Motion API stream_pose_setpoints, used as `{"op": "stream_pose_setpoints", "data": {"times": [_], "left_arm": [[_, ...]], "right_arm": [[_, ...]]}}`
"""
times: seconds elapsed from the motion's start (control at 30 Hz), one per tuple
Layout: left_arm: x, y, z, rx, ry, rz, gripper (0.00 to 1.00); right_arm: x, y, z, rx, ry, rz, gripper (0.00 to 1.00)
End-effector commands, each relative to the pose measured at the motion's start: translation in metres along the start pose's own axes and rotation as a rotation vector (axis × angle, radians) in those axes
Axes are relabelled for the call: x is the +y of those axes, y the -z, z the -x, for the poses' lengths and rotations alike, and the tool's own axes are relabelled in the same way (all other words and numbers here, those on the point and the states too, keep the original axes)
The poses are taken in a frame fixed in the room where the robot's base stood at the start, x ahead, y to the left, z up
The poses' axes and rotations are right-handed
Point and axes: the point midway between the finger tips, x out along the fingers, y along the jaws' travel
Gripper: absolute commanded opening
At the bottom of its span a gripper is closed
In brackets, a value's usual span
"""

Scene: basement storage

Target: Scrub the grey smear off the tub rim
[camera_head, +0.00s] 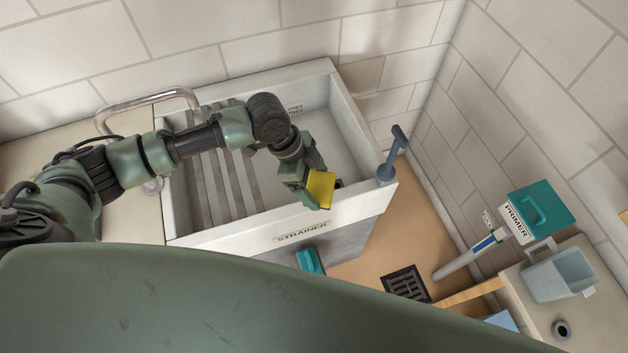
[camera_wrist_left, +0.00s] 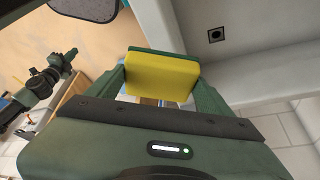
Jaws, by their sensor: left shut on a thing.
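My left gripper (camera_head: 308,190) is shut on a yellow sponge (camera_head: 320,188), which also shows between the fingers in the left wrist view (camera_wrist_left: 161,76). The white tub (camera_head: 350,110) stands against the tiled wall. The sponge is over the near rim (camera_head: 362,200), toward its right end; I cannot tell whether it touches. No grey smear can be made out; the gripper and sponge hide part of the rim. A green arm at the left of the wrist view, seemingly my right one, ends in a small gripper (camera_wrist_left: 68,56); its jaws are too small to read.
Grey slats (camera_head: 228,170) lie across the tub's left part. A blue-grey post-like fixture (camera_head: 392,155) stands at its right corner. A teal object (camera_head: 310,261) is below the front.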

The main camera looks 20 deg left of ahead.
Motion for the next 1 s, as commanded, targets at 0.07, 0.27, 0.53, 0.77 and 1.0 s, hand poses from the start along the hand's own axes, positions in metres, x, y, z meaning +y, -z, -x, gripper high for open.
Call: {"op": "stream_pose_setpoints", "data": {"times": [0.07, 0.27, 0.53, 0.77, 1.0], "left_arm": [[0.0, 0.006, 0.01, 0.001, 0.001, 0.002, 0.49], [0.0, 0.014, 0.023, 0.001, 0.003, 0.007, 0.49], [0.0, 0.015, 0.024, 0.001, 0.004, 0.009, 0.49], [0.0, 0.015, 0.024, 0.001, 0.004, 0.008, 0.49], [-0.001, 0.014, 0.025, 0.002, 0.015, 0.03, 0.49]], "right_arm": [[0.0, 0.001, 0.012, 0.0, 0.0, 0.0, 0.0], [0.0, 0.003, 0.027, 0.0, 0.001, 0.0, 0.0], [-0.001, 0.003, 0.029, 0.001, 0.001, 0.0, 0.0], [-0.001, 0.003, 0.029, 0.001, 0.002, 0.0, 0.0], [-0.002, 0.003, 0.025, 0.001, 0.003, -0.001, 0.0]]}}
